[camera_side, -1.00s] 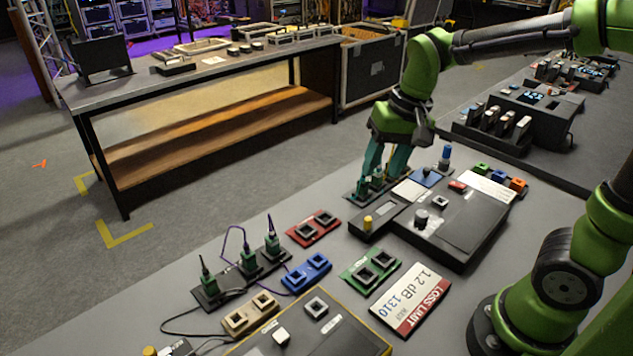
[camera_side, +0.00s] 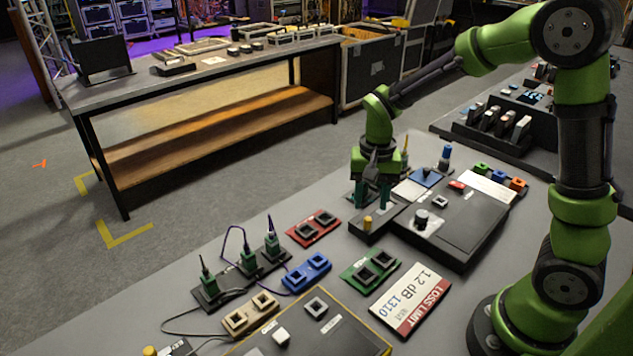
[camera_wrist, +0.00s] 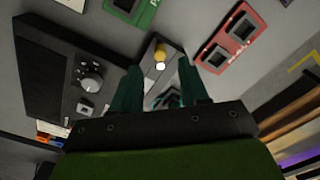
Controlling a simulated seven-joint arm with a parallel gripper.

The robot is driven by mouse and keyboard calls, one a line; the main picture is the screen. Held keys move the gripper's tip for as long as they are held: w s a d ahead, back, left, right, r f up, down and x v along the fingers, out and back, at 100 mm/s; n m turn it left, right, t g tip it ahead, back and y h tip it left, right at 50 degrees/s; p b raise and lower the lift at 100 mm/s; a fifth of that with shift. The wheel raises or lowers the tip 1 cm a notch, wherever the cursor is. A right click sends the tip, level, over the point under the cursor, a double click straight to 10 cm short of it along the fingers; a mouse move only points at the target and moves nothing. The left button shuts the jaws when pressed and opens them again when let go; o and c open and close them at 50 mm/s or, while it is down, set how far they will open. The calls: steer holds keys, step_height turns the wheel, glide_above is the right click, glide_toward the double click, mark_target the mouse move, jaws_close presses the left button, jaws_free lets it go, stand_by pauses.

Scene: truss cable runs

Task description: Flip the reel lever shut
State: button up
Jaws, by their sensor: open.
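My gripper (camera_side: 370,200) is open and points down beside the small dark box with a yellow peg (camera_side: 367,223). In the wrist view its two teal fingers (camera_wrist: 159,80) stand apart. The yellow peg (camera_wrist: 160,55) shows beyond and between them, on the box's grey top; I see no contact with it. Dark and green parts show between the fingers, partly hidden. I cannot make out for sure which part is the reel lever or how it stands.
A large black console (camera_side: 465,222) with a knob (camera_side: 421,219) adjoins on the right. A rack of green connectors (camera_side: 245,268) has loose cables.

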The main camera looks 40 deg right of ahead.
mark_target(369, 219)
steer(key=shift+f, duration=2.75)
jaws_close()
